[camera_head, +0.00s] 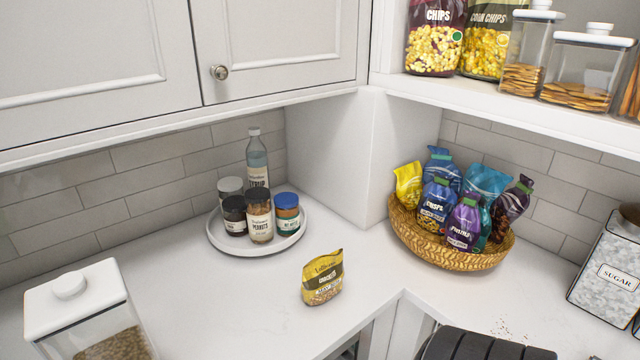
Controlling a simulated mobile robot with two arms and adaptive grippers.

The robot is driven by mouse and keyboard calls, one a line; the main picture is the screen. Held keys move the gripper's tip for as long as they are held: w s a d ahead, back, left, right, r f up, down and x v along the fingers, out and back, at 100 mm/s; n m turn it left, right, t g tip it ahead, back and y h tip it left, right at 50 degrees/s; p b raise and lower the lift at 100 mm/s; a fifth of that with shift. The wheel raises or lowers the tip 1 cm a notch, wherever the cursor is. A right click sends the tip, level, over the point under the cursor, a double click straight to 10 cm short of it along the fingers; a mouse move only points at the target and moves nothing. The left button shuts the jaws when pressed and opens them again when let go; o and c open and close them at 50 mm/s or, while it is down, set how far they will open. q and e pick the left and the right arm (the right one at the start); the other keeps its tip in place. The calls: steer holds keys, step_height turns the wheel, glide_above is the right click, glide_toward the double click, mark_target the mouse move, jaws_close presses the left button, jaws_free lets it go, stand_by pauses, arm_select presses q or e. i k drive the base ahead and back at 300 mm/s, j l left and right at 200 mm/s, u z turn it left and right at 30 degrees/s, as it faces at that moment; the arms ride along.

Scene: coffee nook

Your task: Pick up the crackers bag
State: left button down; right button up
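A small yellow and brown bag (323,278) stands upright on the white countertop, near its front edge at the inner corner. Its small label is hard to read but looks like crackers. Nothing touches it, and the counter around it is bare. Neither of my grippers shows in the head view.
A woven basket (455,248) of several snack bags stands to the right. A round white tray (222,242) with jars and a bottle is behind left. A white-lidded canister (75,300) is at left, a sugar tin (608,270) at right. Cabinets and a shelf (490,97) overhang the counter.

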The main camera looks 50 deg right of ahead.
mark_target(323, 276)
steer(key=z, duration=1.7)
